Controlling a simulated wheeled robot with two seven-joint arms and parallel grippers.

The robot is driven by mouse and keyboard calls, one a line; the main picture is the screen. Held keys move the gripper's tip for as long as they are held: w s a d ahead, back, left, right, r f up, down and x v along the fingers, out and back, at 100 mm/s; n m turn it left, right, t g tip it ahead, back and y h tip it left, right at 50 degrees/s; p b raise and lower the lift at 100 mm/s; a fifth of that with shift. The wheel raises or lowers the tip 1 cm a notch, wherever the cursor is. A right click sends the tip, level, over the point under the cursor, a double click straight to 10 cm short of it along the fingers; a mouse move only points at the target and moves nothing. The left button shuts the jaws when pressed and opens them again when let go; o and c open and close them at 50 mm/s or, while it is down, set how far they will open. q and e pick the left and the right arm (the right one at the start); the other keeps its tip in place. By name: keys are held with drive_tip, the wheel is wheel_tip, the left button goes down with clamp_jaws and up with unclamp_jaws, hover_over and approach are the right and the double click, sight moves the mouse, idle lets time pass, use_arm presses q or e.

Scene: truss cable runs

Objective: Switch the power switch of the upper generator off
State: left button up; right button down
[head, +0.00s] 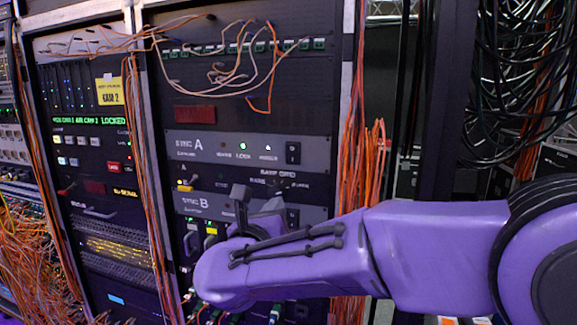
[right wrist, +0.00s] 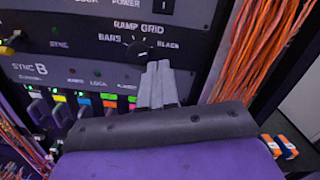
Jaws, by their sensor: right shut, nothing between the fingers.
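The upper generator, marked SYNC A (head: 215,148), is a grey rack panel with small lamps, one lit green and one white. Its power switch (head: 292,153) is a black rocker at the panel's right end. My right gripper (right wrist: 159,68) is shut and empty. Its fingertips are below the switch, close to the ramp grid knob (right wrist: 138,49); I cannot tell whether they touch the panel. My left gripper is not in view.
The lower generator, SYNC B (head: 190,202), sits below, partly hidden by my right arm. Orange cables (head: 350,160) hang along the rack's right post. Loose patch leads (head: 235,75) loop above SYNC A. Black cable coils (head: 525,80) hang at the right.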

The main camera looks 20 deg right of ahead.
wheel_tip(320, 180, up, 7)
drive_tip(key=s+a+m, duration=0.2)
drive_tip(key=s+m, duration=0.1)
drive_tip(key=m, duration=0.1)
drive_tip(key=p, duration=0.9)
approach(293, 149)
drive_tip(key=shift+h, duration=0.3)
drive_tip(key=x, duration=0.6)
drive_tip(key=shift+w+a, duration=0.1)
drive_tip(key=shift+a, duration=0.05)
drive_tip(key=shift+w+d, duration=0.25)
drive_tip(key=shift+w, duration=0.1)
drive_tip(key=shift+f, duration=0.15)
